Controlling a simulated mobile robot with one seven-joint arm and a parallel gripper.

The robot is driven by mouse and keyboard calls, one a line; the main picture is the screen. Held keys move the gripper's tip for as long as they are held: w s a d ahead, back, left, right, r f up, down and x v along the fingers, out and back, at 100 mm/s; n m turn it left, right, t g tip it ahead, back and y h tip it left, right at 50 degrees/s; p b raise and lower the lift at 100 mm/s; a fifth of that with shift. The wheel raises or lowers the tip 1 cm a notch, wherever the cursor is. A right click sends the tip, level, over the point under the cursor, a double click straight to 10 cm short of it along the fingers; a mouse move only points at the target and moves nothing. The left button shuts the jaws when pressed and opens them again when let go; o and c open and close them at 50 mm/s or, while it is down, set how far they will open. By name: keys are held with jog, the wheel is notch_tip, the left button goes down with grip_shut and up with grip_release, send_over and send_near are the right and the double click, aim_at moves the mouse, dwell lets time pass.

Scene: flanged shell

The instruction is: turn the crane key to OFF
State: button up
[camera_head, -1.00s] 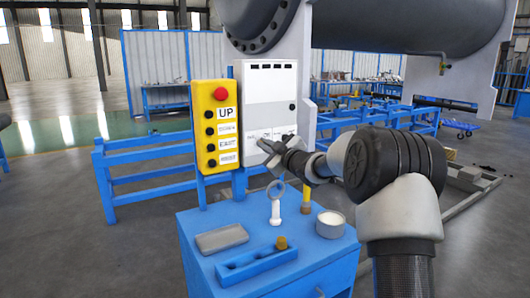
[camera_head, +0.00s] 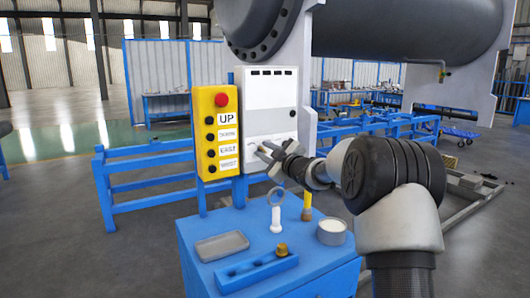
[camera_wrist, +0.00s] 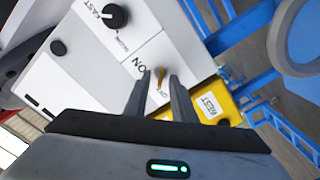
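The brass-coloured crane key (camera_wrist: 160,79) sits in a white control panel in the wrist view. Its grip runs roughly up and down in that picture. The ON label is at its upper left; the OFF label is just below it, partly covered by a finger. My gripper (camera_wrist: 161,80) is open, its two dark fingertips on either side of the key, with gaps showing on both sides. In the head view my gripper (camera_head: 264,153) is at the lower part of the white panel (camera_head: 270,92), where it hides the key.
A yellow pendant box (camera_head: 215,130) with a red button stands beside the panel at left. Below is a blue cabinet (camera_head: 200,270) with a grey tray (camera_head: 222,245), a ringed white tool (camera_head: 277,215) and a round white tin (camera_head: 332,232). A black knob (camera_wrist: 115,17) is near the key.

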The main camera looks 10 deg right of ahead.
jog(key=p+v, duration=0.1)
jog(key=v, duration=1.6)
jog(key=shift+s, duration=0.2)
jog(key=shift+r, duration=0.1)
